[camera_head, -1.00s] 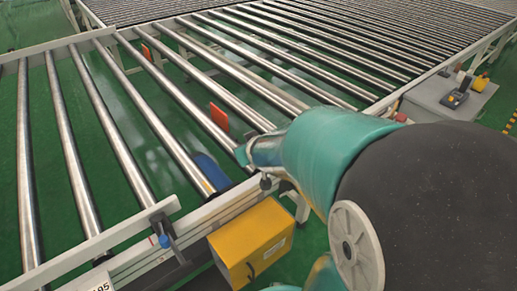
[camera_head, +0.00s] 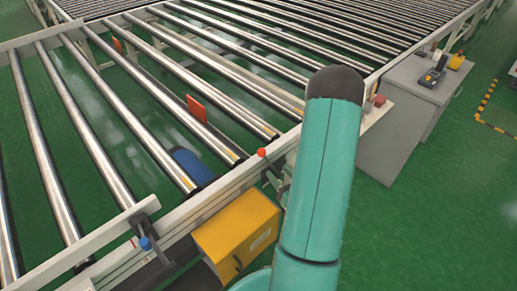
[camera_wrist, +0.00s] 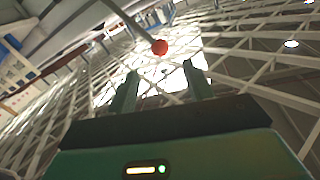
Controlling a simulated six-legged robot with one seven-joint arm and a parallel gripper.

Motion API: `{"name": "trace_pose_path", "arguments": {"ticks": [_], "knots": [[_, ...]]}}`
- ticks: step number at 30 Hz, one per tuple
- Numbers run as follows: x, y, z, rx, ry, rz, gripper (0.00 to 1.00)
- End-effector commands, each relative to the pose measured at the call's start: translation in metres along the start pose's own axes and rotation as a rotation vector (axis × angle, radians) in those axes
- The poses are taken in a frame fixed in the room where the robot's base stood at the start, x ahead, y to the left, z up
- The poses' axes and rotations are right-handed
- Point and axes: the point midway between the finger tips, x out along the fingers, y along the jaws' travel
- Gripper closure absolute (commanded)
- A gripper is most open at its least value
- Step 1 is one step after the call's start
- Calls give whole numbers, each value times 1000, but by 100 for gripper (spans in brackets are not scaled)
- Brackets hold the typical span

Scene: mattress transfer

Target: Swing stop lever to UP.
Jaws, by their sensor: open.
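A lever with a red ball knob (camera_head: 262,152) stands at the front rail of the roller conveyor, above the yellow box. In the wrist view the red knob (camera_wrist: 160,47) is at the end of a thin grey rod coming from the upper left. My gripper (camera_wrist: 158,86) is open and empty, its two fingers pointing up toward the knob. The knob appears just beyond the fingertips and between them, with no contact visible. In the head view the gripper is not clearly visible beside my teal arm. A second, blue knob (camera_head: 145,243) sits further left on the rail. No UP marking is readable.
A yellow box (camera_head: 238,228) is mounted below the front rail. Orange plates (camera_head: 197,108) and a blue cylinder (camera_head: 193,166) show between the rollers. A grey cabinet (camera_head: 400,120) with a handheld device stands at right. Green floor at lower right is clear.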

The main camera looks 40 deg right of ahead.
Motion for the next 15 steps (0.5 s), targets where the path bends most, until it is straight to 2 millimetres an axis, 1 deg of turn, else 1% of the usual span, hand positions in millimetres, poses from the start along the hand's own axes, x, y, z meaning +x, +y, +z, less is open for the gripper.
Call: {"name": "trace_pose_path", "arguments": {"ticks": [2,5,15], "knots": [[3,1,0,4,7,-2,49],[15,1,-1,2,7,-4,49],[82,1,-2,1,8,-5,49]]}}
